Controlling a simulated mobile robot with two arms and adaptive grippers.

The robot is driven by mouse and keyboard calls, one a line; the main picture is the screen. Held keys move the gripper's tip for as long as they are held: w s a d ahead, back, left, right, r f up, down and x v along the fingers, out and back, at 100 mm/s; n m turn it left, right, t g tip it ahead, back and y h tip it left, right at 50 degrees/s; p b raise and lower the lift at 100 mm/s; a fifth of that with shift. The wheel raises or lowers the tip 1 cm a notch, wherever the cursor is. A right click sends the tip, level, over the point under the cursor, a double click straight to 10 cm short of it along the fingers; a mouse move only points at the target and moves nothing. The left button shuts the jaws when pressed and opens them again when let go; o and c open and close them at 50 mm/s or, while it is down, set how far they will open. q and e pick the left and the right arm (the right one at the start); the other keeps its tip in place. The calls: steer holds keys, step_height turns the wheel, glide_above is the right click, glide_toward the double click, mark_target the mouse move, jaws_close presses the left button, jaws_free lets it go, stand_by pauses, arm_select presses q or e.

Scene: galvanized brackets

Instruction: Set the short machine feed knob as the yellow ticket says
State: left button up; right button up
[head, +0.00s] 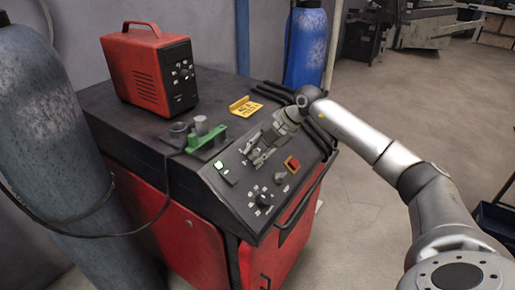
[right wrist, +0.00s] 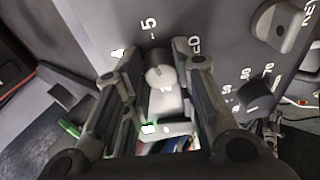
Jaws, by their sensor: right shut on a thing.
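My right gripper (head: 258,152) is over the sloped control panel of the red and black machine (head: 215,190). In the right wrist view the gripper (right wrist: 156,65) has its two fingers on either side of a grey knob (right wrist: 163,98), shut on it. A "5" is printed above the knob, another mark at upper left, and letters ending in "ED" at right, partly covered by a finger. I cannot tell the knob's exact setting. In the head view the gripper hides this knob. The yellow ticket (head: 245,106) lies on the machine top; its writing is too small to read. My left gripper is not in view.
The panel also bears a black dial (head: 264,199), a grey knob (head: 280,177), a red switch (head: 291,164) and a lit green display (head: 219,164). A red box unit (head: 150,68) and a green holder (head: 206,139) are on top. Gas cylinders stand left and behind.

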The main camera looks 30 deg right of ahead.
steer(key=shift+s+f+m+p, duration=0.1)
steer(key=shift+m+p, duration=0.2)
steer(key=shift+m, duration=0.7)
steer(key=o, duration=1.1)
steer(key=shift+c, duration=0.2)
steer(key=shift+d+r, duration=0.1)
steer(key=shift+r, duration=0.1)
steer(key=v, duration=1.1)
steer(key=shift+s+d, duration=0.2)
steer(key=shift+s, duration=0.15)
